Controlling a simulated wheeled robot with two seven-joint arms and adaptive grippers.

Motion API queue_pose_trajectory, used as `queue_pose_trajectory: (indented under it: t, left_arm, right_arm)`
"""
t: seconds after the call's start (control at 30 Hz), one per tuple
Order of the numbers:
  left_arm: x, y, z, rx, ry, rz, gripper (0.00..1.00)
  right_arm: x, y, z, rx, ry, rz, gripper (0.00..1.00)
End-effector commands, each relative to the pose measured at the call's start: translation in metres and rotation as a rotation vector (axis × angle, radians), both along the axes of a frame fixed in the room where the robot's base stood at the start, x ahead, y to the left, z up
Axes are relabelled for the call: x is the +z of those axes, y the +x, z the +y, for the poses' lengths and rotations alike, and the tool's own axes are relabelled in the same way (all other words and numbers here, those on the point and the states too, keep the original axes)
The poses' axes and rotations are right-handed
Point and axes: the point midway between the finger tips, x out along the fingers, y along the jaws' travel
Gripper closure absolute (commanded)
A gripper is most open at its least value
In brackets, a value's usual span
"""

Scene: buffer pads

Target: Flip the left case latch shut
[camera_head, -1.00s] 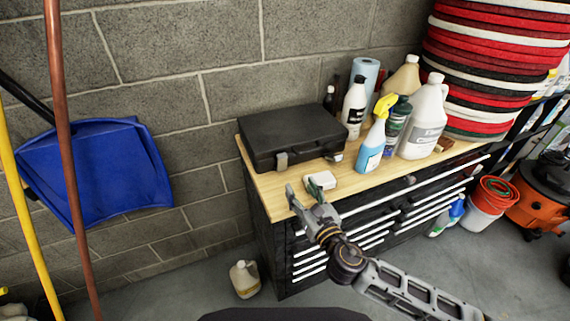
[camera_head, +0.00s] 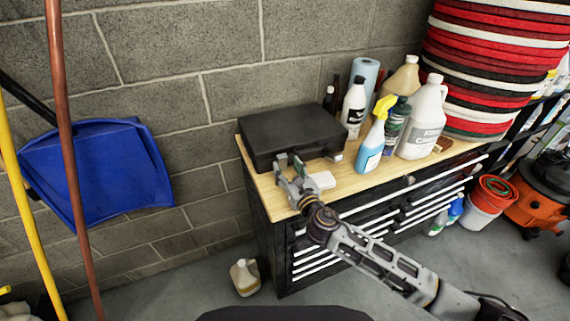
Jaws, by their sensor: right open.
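The black case (camera_head: 290,128) lies closed on the wooden top of the tool cabinet, near its left end. My right gripper (camera_head: 289,160) is open at the front of the case, right at its left latch. The gripper's fingers overlap the left latch in the picture, so I cannot tell its position or whether they touch it. The right latch (camera_head: 336,157) shows as a small light piece on the case's front right. My left gripper is not in view.
A small white block (camera_head: 322,180) lies on the wooden top (camera_head: 350,179) beside my right gripper. A blue spray bottle (camera_head: 370,155), a white jug (camera_head: 422,120) and other bottles stand right of the case. A stack of red, black and white pads (camera_head: 490,70) rises behind.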

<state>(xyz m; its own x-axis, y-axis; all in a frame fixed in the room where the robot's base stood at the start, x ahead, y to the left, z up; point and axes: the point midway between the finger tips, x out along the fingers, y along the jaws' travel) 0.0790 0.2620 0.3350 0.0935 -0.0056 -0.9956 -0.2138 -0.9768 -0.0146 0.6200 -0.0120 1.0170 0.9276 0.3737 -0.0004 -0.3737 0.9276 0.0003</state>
Motion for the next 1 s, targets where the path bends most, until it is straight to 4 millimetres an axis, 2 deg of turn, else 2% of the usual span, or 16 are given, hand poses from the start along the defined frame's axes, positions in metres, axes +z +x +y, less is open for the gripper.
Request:
queue_pose_trajectory:
  t: [0.3, 0.7, 0.77, 1.0]
  left_arm:
    - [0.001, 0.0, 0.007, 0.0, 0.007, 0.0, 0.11]
    - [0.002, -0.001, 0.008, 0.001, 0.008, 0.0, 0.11]
    - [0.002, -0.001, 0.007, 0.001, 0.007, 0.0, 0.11]
    - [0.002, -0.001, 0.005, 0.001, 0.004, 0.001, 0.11]
  right_arm:
    - [0.0, 0.021, 0.008, -0.001, 0.0, 0.0, 0.48]
    - [0.0, 0.024, 0.01, 0.0, 0.0, 0.0, 0.48]
    - [0.0, 0.024, 0.009, 0.0, 0.0, 0.0, 0.53]
    - [0.0, 0.024, 0.009, -0.001, 0.0, 0.0, 0.84]
